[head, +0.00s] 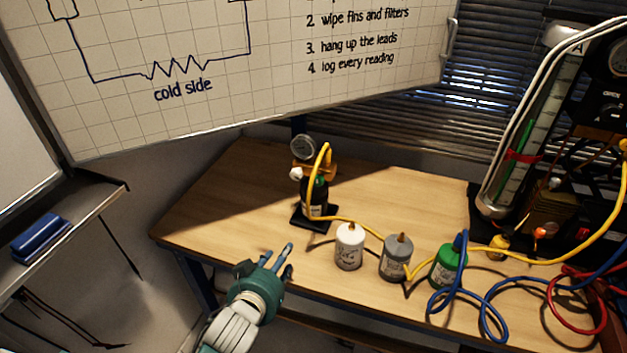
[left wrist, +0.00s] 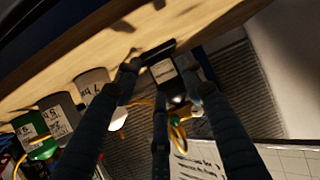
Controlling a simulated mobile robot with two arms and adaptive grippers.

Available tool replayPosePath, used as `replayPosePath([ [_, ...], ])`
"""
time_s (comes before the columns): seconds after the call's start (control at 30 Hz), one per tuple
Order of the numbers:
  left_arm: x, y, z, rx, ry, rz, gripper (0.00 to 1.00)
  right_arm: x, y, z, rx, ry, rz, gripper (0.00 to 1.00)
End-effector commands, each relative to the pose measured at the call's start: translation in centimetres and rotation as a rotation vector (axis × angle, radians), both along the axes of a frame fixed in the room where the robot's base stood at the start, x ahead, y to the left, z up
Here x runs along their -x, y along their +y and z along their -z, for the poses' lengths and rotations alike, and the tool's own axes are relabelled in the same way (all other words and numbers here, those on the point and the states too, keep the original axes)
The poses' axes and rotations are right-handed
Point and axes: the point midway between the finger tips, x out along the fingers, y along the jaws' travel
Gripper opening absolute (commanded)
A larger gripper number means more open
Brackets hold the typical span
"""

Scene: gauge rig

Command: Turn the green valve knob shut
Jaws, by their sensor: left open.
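A small black cylinder (head: 314,200) stands upright on a black base plate on the table, with a brass fitting (head: 318,170), a round gauge (head: 303,147) and a yellow hose on top. A white knob (head: 296,174) is on the fitting's left. My left gripper (head: 283,260) is open and empty, in front and left of the cylinder, apart from it. In the left wrist view, the labelled cylinder (left wrist: 164,71) appears between the spread fingers, farther off.
White (head: 349,248), grey (head: 396,260) and green (head: 446,268) bottles stand right of my left gripper. Yellow, blue and red hoses run across the table's right side toward a rig with a tall tube (head: 530,135). The table (head: 215,205) is clear at left.

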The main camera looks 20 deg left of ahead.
Motion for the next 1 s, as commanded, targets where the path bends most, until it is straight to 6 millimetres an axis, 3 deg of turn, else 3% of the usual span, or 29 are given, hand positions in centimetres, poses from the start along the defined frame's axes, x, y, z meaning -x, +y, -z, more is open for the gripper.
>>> replayPosePath([
  [0.1,-3.3,-0.5,-3.8,0.034,-0.170,0.022,0.40,-0.4,-0.6,0.0,0.006,-0.005,-0.001,0.40],
  [0.2,-5.1,-1.4,-6.7,0.066,-0.293,0.057,0.40,-0.7,-0.9,0.0,0.010,-0.011,0.000,0.40],
  [0.4,-7.0,-3.0,-10.5,0.113,-0.442,0.129,0.40,-1.1,-0.9,-0.1,0.009,-0.017,0.003,0.40],
  [0.57,-8.3,-3.4,-11.0,0.118,-0.458,0.139,0.40,-1.1,-1.0,-0.4,0.010,-0.018,0.005,0.40],
  [1.0,-16.1,-4.0,-10.9,0.118,-0.456,0.137,0.40,-1.2,-1.0,-1.8,0.010,-0.019,0.005,0.40],
])
